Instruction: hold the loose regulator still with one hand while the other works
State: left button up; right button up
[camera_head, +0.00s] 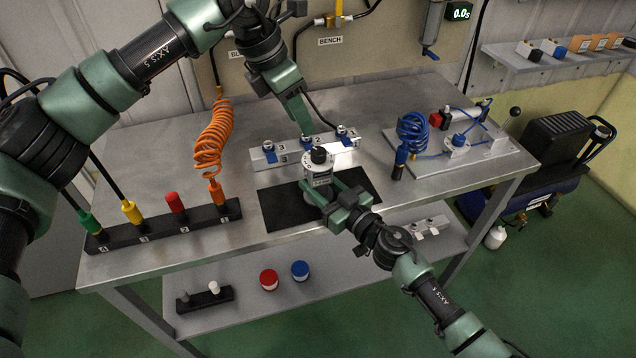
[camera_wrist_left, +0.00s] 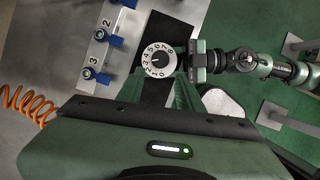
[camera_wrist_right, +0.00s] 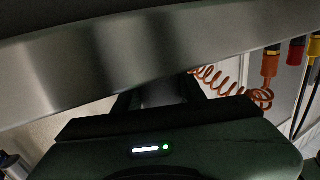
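The loose regulator (camera_head: 318,172), with a black knob over a white numbered dial, stands upright at the black mat (camera_head: 277,210) on the bench. Its dial (camera_wrist_left: 158,59) also shows in the left wrist view. My right gripper (camera_head: 328,192) comes in from the front right, low at the regulator's body. In the right wrist view a grey cylindrical part (camera_wrist_right: 162,93) fills the space between its fingers.
A manifold with several blue-levered valves (camera_head: 305,150) lies just behind the regulator. A black rack (camera_head: 165,227) with coloured fittings and an orange coiled hose (camera_head: 213,140) stand left. A blue coiled hose (camera_head: 412,130) stands on a plate at right. A shelf below holds red and blue caps (camera_head: 269,279).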

grip_shut()
pick_arm(q)
jog(key=o, duration=0.3)
jog(key=shift+d+f, duration=0.1)
jog(key=shift+d, duration=0.05)
jog(key=shift+o, duration=0.2)
jog(key=s+d+f+n+g+h, duration=0.1)
jog(key=s+d+f+h, duration=0.3)
jog(key=d, duration=0.4)
jog(key=s+d+f+n+g+h, duration=0.15)
jog(key=s+d+h, duration=0.3)
jog(key=d, duration=0.45)
jog(key=s+d+r+n+t+h, duration=0.3)
jog(key=s+d+r+n+h, duration=0.4)
jog(key=n, duration=0.3)
jog(key=w+a+r+n+t+h, duration=0.1)
jog(key=w+a+n+t, duration=0.25)
jog(key=n+t, duration=0.5)
pick_arm(e)
jog(key=shift+f, duration=0.1)
pick_arm(q)
jog(key=n+t+y, duration=0.7)
jog(key=n+y, duration=1.1)
jog(key=n, duration=0.8)
send_near(317, 160)
jog(key=shift+h, duration=0.25)
jog(key=w, duration=0.3)
jog(key=w+d, duration=0.1)
jog(key=w, duration=0.7)
jog(key=shift+w+d, duration=0.25)
